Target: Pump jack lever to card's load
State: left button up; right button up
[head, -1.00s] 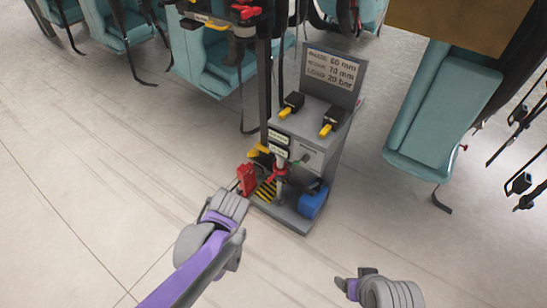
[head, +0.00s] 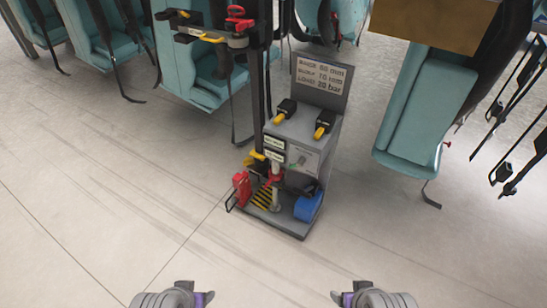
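The card (head: 322,82) stands upright at the back of the grey jack stand. Its lines end in 60 mm, 70 mm and 20 bar, the last marked LOAD. On the stand's lower base are a red block (head: 241,189), a red part (head: 273,179) on an upright post, and a blue block (head: 309,206). I cannot tell which part is the jack lever. My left gripper (head: 208,298) and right gripper (head: 337,296) are at the bottom edge, well in front of the stand and touching nothing there. Their finger openings are unclear.
Two black tools with yellow tips (head: 282,112) lie on the stand's top. Teal seats (head: 424,110) stand to the right and back left. A dark post with a red and yellow bracket (head: 215,30) rises behind the stand. The floor in front is clear.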

aim_at(303, 193)
jog(key=i+j, duration=0.75)
jog(key=j, duration=0.15)
jog(key=j+u, duration=0.05)
